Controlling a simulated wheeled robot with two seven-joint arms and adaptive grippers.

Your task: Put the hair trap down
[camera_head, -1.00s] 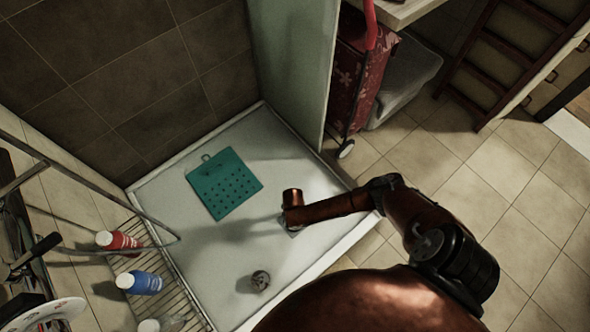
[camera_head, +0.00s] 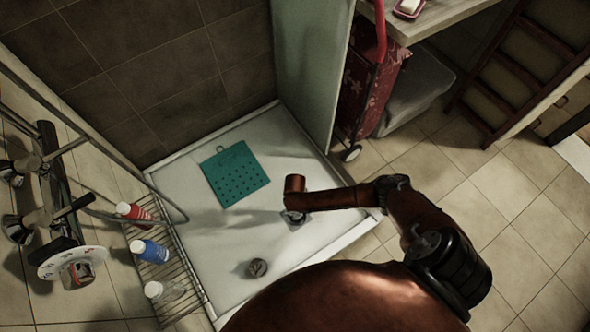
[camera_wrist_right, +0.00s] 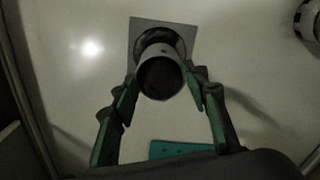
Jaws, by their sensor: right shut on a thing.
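My right gripper (camera_wrist_right: 162,80) is shut on a dark grey cylindrical piece (camera_wrist_right: 160,78), which appears to be the hair trap. One finger is on each side of it. In the right wrist view it lies in front of a square grey drain plate (camera_wrist_right: 180,28); I cannot tell whether it touches the drain. In the head view my right wrist reaches over the white shower basin (camera_head: 215,285), and the drain plate (camera_head: 297,223) shows only partly beneath it. My left gripper is not in view.
A teal perforated mat (camera_head: 235,174) lies in the basin. A small round metallic piece (camera_head: 257,268) stands nearer the front; a similar piece shows in the wrist view (camera_wrist_right: 309,20). A wire rack (camera_head: 180,295) with bottles is at left, a glass panel (camera_head: 312,65) behind. The basin between is clear.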

